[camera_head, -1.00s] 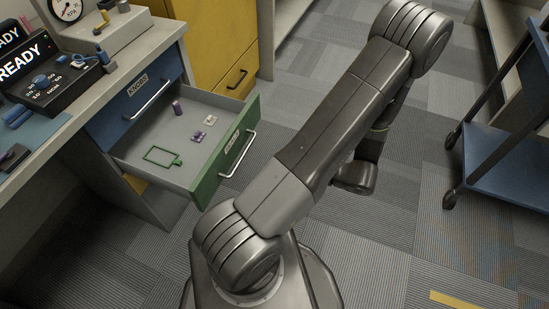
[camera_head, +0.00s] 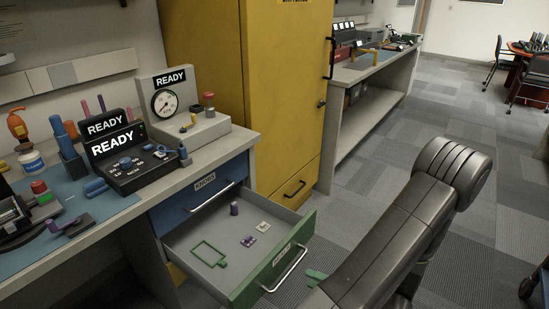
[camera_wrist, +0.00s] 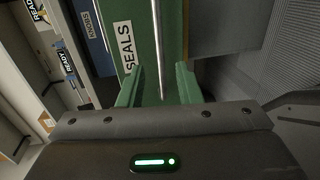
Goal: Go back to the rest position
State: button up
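My gripper (camera_wrist: 160,88) shows in the wrist view with its two green fingers spread apart and nothing held between them. Beyond the fingers is the green drawer front (camera_wrist: 143,20) marked SEALS, with its metal handle (camera_wrist: 158,45) running up the picture. I cannot tell how far the fingertips are from the handle. In the head view the open drawer (camera_head: 275,268) stands out from the bench. My dark arm rises at the lower right, and the gripper is mostly hidden there; a small green piece beside the arm may be a finger.
The drawer holds a purple cylinder (camera_head: 234,208), small parts (camera_head: 248,241) and a green outline (camera_head: 209,254). A blue KNOBS drawer (camera_head: 204,196) sits above it. A yellow cabinet (camera_head: 245,95) stands behind.

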jog(key=b+x, duration=0.1)
jog(key=x, duration=0.6)
dwell(0.3)
